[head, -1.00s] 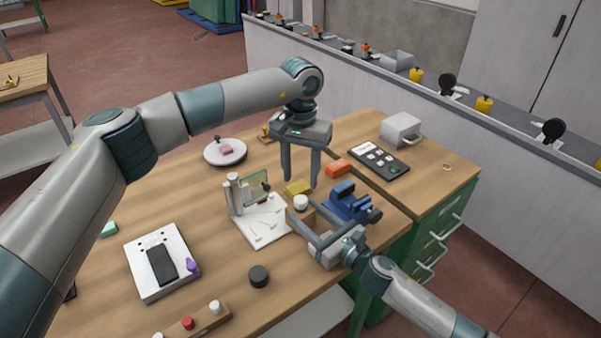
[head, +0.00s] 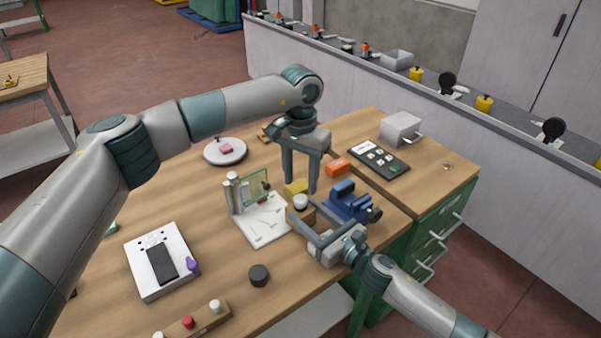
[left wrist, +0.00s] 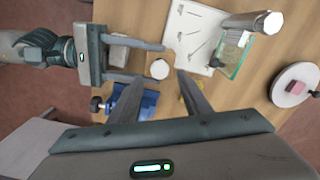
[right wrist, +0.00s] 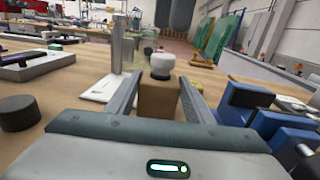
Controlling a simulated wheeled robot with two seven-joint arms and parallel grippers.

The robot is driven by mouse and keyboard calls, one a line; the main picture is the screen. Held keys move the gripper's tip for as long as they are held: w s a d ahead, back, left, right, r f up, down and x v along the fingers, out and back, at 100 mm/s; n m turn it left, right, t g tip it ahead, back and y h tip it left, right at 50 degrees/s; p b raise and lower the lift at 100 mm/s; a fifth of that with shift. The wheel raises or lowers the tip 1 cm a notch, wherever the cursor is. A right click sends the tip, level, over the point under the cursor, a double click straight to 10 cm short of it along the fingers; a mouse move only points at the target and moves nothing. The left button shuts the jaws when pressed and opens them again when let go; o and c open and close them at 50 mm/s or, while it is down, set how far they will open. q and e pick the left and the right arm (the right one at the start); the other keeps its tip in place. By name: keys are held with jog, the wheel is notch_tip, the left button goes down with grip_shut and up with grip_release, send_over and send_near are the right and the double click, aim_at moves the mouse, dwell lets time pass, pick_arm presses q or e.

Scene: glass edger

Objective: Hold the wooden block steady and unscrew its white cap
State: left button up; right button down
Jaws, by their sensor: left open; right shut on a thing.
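The wooden block (right wrist: 158,98) stands upright on the table with a white round cap (right wrist: 162,65) on a dark neck on top. My right gripper (head: 304,211) is shut on the block, a finger on each side, below the cap. The cap also shows in the head view (head: 300,202) and the left wrist view (left wrist: 159,69). My left gripper (head: 301,187) is open and points down above the cap, apart from it. In the right wrist view, its fingers (right wrist: 173,12) hang above the cap. The block is mostly hidden in the head view.
A blue vise (head: 350,203) stands close right of the block. A white board (head: 262,222) with a glass stand is at its left; a yellow block (head: 297,186) and an orange block (head: 338,167) lie behind. A black disc (head: 259,275) sits on clear table in front.

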aim_at(300, 198)
pick_arm(q)
jog(key=shift+f, duration=3.1)
jog(key=c, duration=1.1)
jog(key=shift+o, duration=0.2)
jog(key=shift+n, duration=1.7)
jog(key=o, duration=1.1)
jog(key=shift+o, duration=0.2)
